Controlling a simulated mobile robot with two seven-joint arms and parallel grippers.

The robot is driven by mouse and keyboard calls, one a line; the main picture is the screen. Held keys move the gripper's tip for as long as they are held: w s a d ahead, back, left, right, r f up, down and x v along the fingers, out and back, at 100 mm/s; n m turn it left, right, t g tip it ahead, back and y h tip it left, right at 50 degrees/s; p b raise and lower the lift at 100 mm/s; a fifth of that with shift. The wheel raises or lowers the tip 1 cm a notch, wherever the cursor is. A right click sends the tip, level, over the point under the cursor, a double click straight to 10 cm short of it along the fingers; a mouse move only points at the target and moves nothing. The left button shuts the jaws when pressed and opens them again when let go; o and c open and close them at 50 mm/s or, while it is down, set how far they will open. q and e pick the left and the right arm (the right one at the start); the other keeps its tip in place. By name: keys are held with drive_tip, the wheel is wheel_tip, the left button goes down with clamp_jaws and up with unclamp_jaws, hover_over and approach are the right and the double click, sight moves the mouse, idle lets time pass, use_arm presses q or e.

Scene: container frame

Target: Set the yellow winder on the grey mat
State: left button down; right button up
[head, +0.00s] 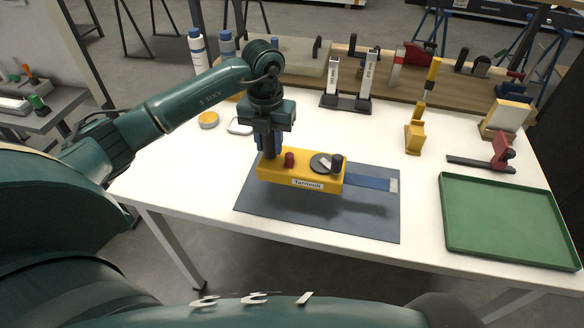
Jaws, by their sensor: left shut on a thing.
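The yellow winder (302,172) is a long yellow block with a dark disc, a red knob, a dark knob and a white label. A blue strap with a pale end sticks out from its right end. My left gripper (268,153) points down and is shut on the winder near its left end. The winder is over the grey mat (320,214), which lies on the white table. A shadow shows on the mat below and right of it. I cannot tell whether its underside touches the mat. My right gripper is not in view.
A green tray (512,258) stands right of the mat. A red and dark tool (499,153), a yellow tool (415,137) and a dark stand with two white posts (347,102) are behind. Bottles (198,50) stand at the back left. White table is clear left of the mat.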

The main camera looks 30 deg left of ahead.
sight(271, 162)
use_arm(q)
drive_tip(key=shift+f+p, duration=0.35)
drive_tip(key=shift+f, duration=2.85)
drive_tip(key=shift+f, duration=0.15)
drive_tip(key=c, duration=1.1)
unclamp_jaws()
